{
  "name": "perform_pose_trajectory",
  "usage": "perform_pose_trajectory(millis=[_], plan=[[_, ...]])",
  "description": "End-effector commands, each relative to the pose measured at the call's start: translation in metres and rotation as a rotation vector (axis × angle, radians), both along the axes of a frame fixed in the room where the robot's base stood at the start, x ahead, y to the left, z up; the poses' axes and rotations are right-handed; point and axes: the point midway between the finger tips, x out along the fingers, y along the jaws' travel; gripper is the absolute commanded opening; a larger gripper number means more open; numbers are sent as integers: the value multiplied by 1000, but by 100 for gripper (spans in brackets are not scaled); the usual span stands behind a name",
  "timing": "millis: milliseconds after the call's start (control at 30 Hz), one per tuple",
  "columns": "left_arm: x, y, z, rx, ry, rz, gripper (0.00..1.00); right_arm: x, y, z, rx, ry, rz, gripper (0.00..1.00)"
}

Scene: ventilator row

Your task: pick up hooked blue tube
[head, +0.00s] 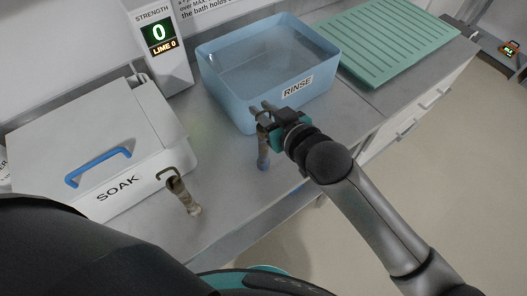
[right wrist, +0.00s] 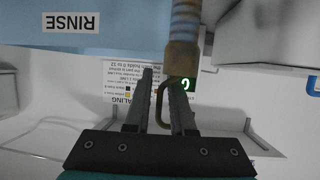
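The hooked blue tube (head: 263,152) is on the grey counter near its front edge, just in front of the rinse basin. Its lower end looks blue, and its upper end is partly hidden by my right gripper (head: 261,109). In the right wrist view the bluish ribbed tube (right wrist: 185,22) has a brown collar and a thin hook. My right gripper (right wrist: 160,72) is open there, with part of the hook showing between its fingers and the right finger overlapping it. I cannot tell whether they touch. My left gripper is not in view.
A second hooked tube (head: 184,194), brownish, lies on the counter by the white SOAK box (head: 150,165) with a blue handle. The blue RINSE basin (head: 236,103) stands behind my gripper. A green ribbed rack (head: 385,50) is at right. A STRENGTH display (head: 160,60) stands behind.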

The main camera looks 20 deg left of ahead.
Motion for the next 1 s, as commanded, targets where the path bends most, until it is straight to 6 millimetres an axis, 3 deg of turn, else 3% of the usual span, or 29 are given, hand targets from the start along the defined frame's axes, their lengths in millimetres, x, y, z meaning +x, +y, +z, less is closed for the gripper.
perform_pose_trajectory(millis=[233,433,1000], plan=[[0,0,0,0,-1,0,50,1,1,0,-1,-1,0,22],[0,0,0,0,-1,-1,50,1,0,0,0,0,-1,0],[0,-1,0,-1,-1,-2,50,1,0,0,0,0,-1,0]])
